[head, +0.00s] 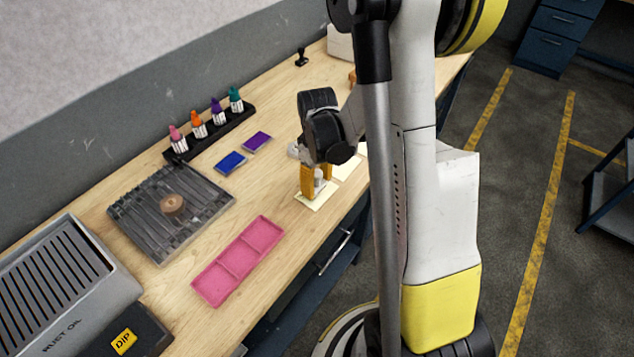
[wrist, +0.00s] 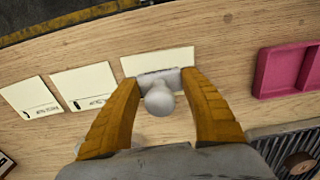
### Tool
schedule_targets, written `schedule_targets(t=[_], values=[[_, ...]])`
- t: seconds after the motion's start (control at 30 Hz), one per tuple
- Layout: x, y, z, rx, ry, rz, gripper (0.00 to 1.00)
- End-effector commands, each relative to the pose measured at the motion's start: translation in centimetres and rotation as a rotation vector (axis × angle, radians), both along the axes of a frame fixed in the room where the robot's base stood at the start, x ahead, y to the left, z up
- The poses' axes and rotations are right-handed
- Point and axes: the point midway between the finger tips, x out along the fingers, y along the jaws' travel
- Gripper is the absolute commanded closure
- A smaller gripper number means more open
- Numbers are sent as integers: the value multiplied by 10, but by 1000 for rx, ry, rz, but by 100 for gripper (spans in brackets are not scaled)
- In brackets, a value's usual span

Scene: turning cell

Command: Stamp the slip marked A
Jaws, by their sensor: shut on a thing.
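My gripper (head: 317,184) is shut on a stamp (head: 319,177) with a pale grey round knob. In the wrist view the stamp (wrist: 159,98) sits between the two orange fingers (wrist: 160,78). It is over the lower edge of a cream slip (wrist: 158,60), which also shows under the fingers in the head view (head: 313,201). I cannot tell whether the stamp touches the paper. Two more slips lie to the left in the wrist view, a middle one (wrist: 84,84) and a far left one (wrist: 29,96). Their small print is too small to read.
A blue ink pad (head: 231,162) and a purple pad (head: 256,142) lie near a rack (head: 211,137) of several coloured bottles. A pink divided tray (head: 238,260) and a grey ribbed plate (head: 150,222) are nearer. A dark stamp (head: 301,58) stands at the back.

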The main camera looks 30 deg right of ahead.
Motion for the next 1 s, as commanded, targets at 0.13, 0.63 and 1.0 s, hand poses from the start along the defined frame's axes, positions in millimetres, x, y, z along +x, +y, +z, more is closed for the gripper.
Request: schedule_targets(t=[0.13,0.63,1.0], values=[[0,0,0,0,0,0,67],[0,0,-4,0,0,0,67],[0,0,-8,0,0,0,67]])
